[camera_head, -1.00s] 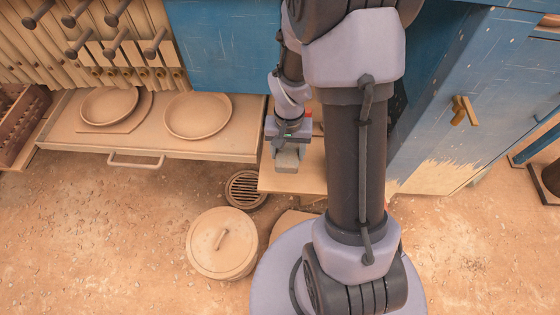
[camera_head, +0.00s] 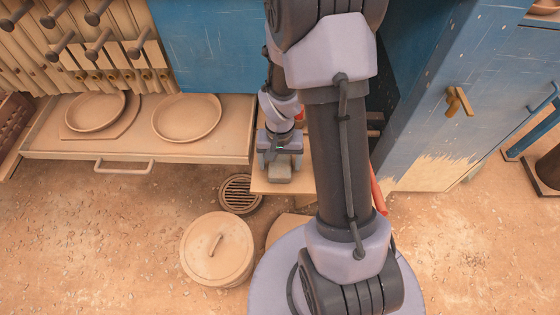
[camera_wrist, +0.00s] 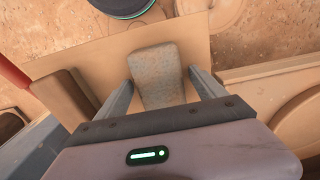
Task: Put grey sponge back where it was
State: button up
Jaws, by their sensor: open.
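The grey sponge (camera_wrist: 158,76) lies on a light wooden board or shelf (camera_wrist: 100,62) in the wrist view. It is a speckled grey block with rounded edges. My gripper (camera_wrist: 160,82) is open, with one finger on each side of the sponge and a visible gap at both sides. In the head view my gripper (camera_head: 280,172) is low at the wooden shelf (camera_head: 258,184), with the sponge (camera_head: 279,173) between its fingers. The sponge appears to rest on the shelf, and my arm hides the shelf's right part.
Left of the shelf is a drawer or tray with two round plates (camera_head: 187,117) and a handle (camera_head: 124,167). A lidded pot (camera_head: 217,248) and a round drain grate (camera_head: 239,193) are on the floor. A brown block (camera_wrist: 66,98) lies left of my fingers. A blue cabinet (camera_head: 440,110) stands at right.

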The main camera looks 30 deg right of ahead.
notch_tip(320, 180, up, 13)
jog(key=p, duration=0.6)
notch_tip(320, 180, up, 8)
jog(key=t, duration=0.2)
send_over(280, 162)
jog(key=a, duration=0.4)
jog(key=s+a+r+n+t+y, duration=0.2)
jog(key=s+a+r+t, duration=0.1)
jog(key=s+a+r, duration=0.7)
notch_tip(280, 162, up, 4)
jog(key=shift+s+a+f+t, duration=0.2)
jog(key=shift+s+a+t, duration=0.15)
jog(key=shift+s, duration=0.3)
jog(key=shift+d, duration=0.1)
